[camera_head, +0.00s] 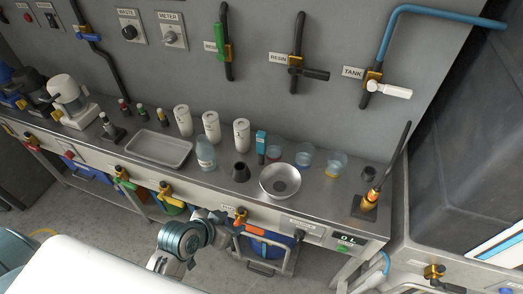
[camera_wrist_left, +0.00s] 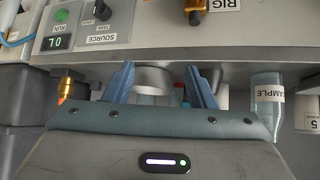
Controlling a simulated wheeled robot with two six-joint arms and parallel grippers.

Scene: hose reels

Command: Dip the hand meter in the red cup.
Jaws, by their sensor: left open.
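The hand meter appears to be the upright blue device (camera_head: 261,142) at the middle of the bench in the head view. Just right of it is a clear cup with reddish contents (camera_head: 274,151), the likely red cup; the meter stands close beside it. My left gripper (camera_head: 236,216) is at the bench's front edge, nearer to me than the meter and cup. In the left wrist view its two blue fingers (camera_wrist_left: 163,88) are spread apart with nothing held between them. The meter and cup cannot be clearly made out there. My right gripper is not in view.
A steel bowl (camera_head: 280,181) and a dark cone-shaped stand (camera_head: 240,172) lie between my gripper and the cups. A sample bottle (camera_head: 206,153) stands left. Other cups hold bluish (camera_head: 305,156) and yellow (camera_head: 336,164) contents. A tray (camera_head: 159,149) is farther left. A burner-like tool (camera_head: 371,197) stands right.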

